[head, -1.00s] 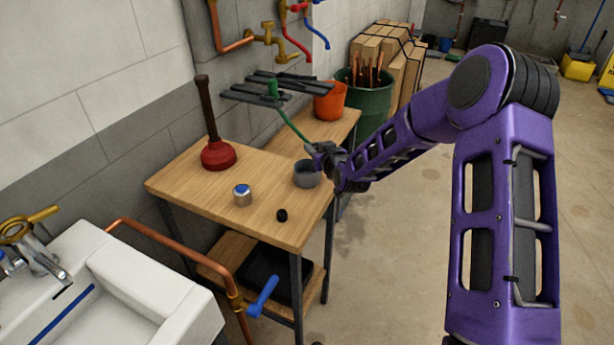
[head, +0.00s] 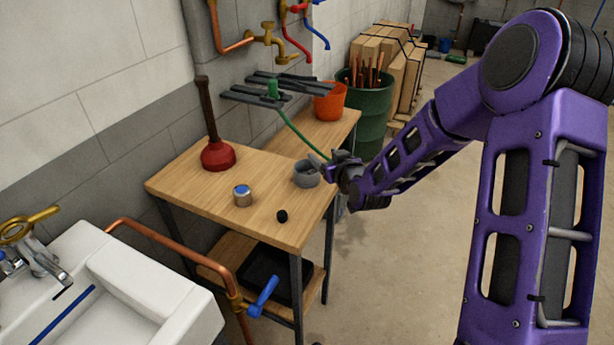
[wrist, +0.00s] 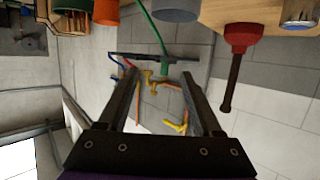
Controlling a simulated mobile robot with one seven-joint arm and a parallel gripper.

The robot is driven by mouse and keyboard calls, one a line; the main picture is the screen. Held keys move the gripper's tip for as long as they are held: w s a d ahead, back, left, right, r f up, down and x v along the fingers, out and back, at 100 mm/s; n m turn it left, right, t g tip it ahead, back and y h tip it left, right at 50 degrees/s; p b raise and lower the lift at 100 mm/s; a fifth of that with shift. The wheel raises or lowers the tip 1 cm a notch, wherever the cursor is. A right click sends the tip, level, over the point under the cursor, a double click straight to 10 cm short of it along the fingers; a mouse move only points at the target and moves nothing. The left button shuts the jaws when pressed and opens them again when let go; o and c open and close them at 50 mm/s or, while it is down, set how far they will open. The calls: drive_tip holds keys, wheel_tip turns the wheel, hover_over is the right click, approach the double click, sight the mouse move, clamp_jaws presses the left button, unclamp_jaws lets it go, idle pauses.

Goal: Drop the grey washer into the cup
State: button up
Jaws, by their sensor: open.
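The grey cup (head: 305,175) stands upright near the right edge of the wooden bench; its side also shows at the top of the wrist view (wrist: 176,8). I cannot make out the grey washer in either view, and the cup's inside is too small and dark to read. My gripper (head: 328,165) is beside the cup's right rim in the head view, partly overlapping it. In the wrist view its two fingers (wrist: 162,82) stand apart with nothing between them.
On the bench (head: 210,195) are a red plunger (head: 218,156), a blue-topped can (head: 242,196) and a small black piece (head: 282,216). An orange bucket (head: 330,101) and green barrel (head: 372,125) are behind. A white sink (head: 150,290) is at lower left.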

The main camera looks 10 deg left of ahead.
drive_tip(key=v, duration=1)
drive_tip(key=shift+w, duration=0.2)
